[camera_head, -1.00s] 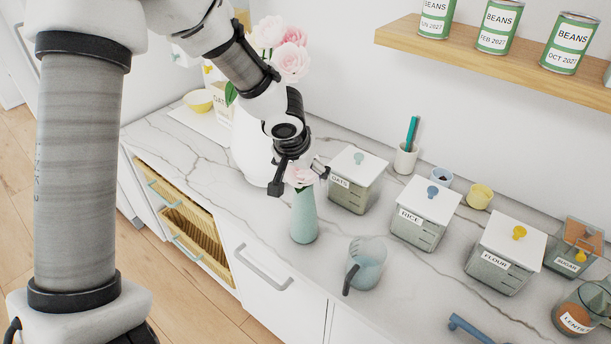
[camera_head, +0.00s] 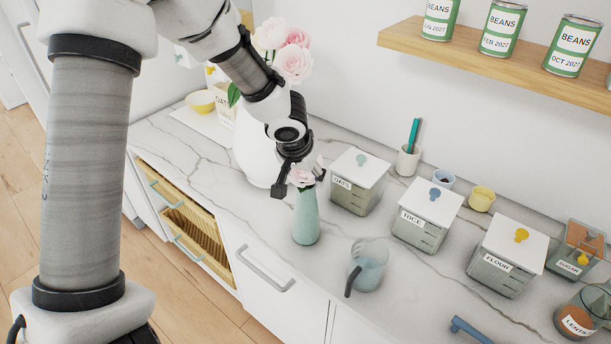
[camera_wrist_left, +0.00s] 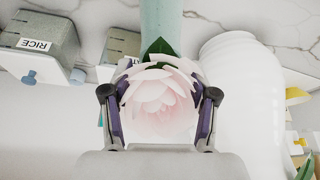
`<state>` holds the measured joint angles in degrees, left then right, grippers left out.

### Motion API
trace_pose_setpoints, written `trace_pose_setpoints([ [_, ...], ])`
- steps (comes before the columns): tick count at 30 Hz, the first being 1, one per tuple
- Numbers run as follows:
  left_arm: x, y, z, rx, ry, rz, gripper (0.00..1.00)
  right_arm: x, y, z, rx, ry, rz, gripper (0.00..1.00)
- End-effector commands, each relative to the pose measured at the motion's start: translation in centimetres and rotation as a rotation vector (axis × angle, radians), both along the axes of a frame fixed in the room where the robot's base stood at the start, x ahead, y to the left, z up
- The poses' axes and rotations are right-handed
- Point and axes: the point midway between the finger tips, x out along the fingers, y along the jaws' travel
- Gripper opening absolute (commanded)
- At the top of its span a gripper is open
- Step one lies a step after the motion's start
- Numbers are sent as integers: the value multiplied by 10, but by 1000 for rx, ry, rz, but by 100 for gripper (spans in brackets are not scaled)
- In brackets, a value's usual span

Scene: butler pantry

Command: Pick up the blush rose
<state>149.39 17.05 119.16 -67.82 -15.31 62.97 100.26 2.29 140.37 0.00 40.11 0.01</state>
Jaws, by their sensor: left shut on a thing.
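The blush rose (camera_head: 301,175) is a pale pink bloom at the mouth of a slim pale green vase (camera_head: 306,218) on the marble counter. My left gripper (camera_head: 299,182) is at the bloom, just above the vase. In the left wrist view, the blush rose (camera_wrist_left: 159,100) fills the space between the two fingers of the left gripper (camera_wrist_left: 160,115), which are shut on it from both sides. Green leaves show behind the petals near the vase (camera_wrist_left: 160,28). The stem is hidden. My right gripper is not in view.
A large white vase (camera_head: 252,150) with pink roses (camera_head: 294,62) stands just behind the gripper. Labelled canisters, such as oats (camera_head: 356,185) and rice (camera_head: 428,215), line the counter. A wooden shelf (camera_head: 480,60) hangs above.

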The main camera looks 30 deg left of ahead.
Motion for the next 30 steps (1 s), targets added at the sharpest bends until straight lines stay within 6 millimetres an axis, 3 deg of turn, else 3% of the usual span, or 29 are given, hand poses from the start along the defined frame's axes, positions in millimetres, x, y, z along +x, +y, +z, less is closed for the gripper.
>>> trace_pose_setpoints([
  [5,1,0,38,0,-4,2,27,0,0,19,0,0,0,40],
  [10,1,0,89,0,-7,1,27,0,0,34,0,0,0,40],
  [18,1,0,151,1,-5,1,27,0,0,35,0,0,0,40],
  [24,0,0,172,-1,-2,0,27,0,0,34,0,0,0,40],
  [30,0,0,174,-1,-1,0,27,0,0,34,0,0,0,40],
])
